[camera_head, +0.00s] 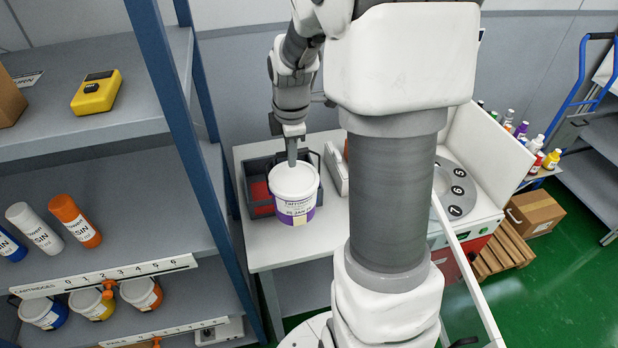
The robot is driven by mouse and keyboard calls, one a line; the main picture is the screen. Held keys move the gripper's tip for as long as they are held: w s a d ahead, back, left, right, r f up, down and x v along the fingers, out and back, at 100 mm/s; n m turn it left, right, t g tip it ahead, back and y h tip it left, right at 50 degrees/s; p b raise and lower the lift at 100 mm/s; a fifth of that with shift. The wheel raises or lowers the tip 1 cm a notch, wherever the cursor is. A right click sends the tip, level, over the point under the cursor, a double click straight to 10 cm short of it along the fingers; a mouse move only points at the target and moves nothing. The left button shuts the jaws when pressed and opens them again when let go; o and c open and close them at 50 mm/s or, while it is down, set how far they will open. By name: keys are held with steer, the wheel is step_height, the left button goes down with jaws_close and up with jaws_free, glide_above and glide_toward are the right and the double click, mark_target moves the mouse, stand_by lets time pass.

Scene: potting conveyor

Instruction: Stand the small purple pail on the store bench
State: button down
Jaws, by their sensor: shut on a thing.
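The pail (293,203) is white with a white lid and a purple band around its lower label. It is upright, over the left part of a light grey bench (325,243). My gripper (292,160) points down at the pail's far top edge and is shut on it. Its fingertips are small here and partly merge with the lid. I cannot tell whether the pail's base touches the bench or hangs a little above it.
A dark crate (237,162) with red contents stands behind and left of the pail. A blue-framed shelf rack (167,93) is close on the left, holding cartridges and more pails. A numbered dial machine (457,190) is on the right. The bench's front left is clear.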

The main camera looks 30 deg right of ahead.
mark_target(292, 177)
steer(key=shift+w, duration=0.2)
steer(key=shift+f, duration=0.2)
steer(key=shift+w+f+p, duration=0.1)
steer(key=shift+f+p, duration=0.3)
steer(key=shift+f, duration=4.4)
steer(key=c, duration=0.8)
jaws_free()
steer(key=shift+f, duration=0.1)
steer(key=shift+c, duration=0.2)
